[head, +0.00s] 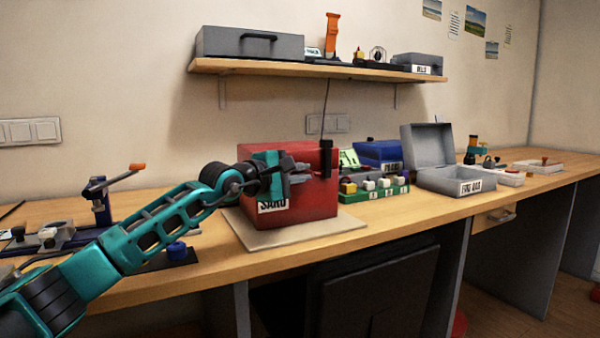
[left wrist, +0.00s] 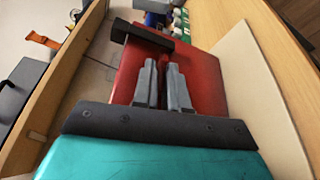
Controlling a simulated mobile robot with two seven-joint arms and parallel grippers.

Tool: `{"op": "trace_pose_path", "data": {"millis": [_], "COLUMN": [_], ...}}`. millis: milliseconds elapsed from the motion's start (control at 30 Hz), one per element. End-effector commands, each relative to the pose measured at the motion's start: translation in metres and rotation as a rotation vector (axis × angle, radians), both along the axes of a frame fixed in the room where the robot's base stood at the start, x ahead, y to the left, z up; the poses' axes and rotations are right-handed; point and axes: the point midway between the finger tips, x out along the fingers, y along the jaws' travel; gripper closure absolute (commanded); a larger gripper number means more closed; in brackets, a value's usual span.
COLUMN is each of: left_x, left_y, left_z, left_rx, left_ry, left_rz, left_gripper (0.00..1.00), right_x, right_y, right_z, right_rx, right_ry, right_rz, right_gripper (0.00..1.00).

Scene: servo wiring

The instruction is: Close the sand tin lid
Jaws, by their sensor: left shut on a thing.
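The red sand tin (head: 318,206) stands on the workbench with a white label on its front. Its lid (head: 252,150) is the red upper part, partly hidden behind my gripper; how far open it is I cannot tell. A black handle (head: 326,158) shows at the tin's right side, and also in the left wrist view (left wrist: 140,38), beyond the fingertips. My left gripper (head: 303,173) is at the upper front of the tin. In the left wrist view its fingers (left wrist: 164,68) are close together against red metal, shut on the lid; the exact contact is unclear. My right gripper is out of view.
The tin sits on a beige board (head: 300,234). A shelf (head: 320,69) hangs above.

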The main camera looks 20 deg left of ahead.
Motion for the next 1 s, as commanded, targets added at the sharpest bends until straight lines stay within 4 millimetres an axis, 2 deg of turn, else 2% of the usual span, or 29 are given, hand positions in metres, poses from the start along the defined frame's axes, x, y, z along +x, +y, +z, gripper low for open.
{"op": "trace_pose_path", "data": {"millis": [33, 267, 300, 500, 800, 1000], "left_x": [0.0, 0.001, 0.001, 0.001, -0.001, -0.02], "left_y": [0.0, 0.0, 0.0, 0.001, 0.002, 0.01], "left_z": [-0.01, -0.012, -0.013, -0.012, -0.008, -0.005], "left_rx": [0.005, 0.007, 0.007, 0.008, 0.007, 0.009], "left_ry": [0.023, 0.027, 0.027, 0.026, 0.018, 0.015], "left_rz": [0.001, 0.001, 0.001, 0.002, 0.003, 0.003], "left_gripper": [1.0, 1.0, 0.85, 0.67, 0.67, 0.67], "right_x": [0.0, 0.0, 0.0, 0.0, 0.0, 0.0], "right_y": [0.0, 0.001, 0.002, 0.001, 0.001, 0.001], "right_z": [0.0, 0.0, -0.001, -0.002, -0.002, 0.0], "right_rx": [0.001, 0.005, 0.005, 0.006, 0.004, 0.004], "right_ry": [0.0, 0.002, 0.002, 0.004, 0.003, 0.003], "right_rz": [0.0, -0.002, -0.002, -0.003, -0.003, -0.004], "right_gripper": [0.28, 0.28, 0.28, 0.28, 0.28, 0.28]}}
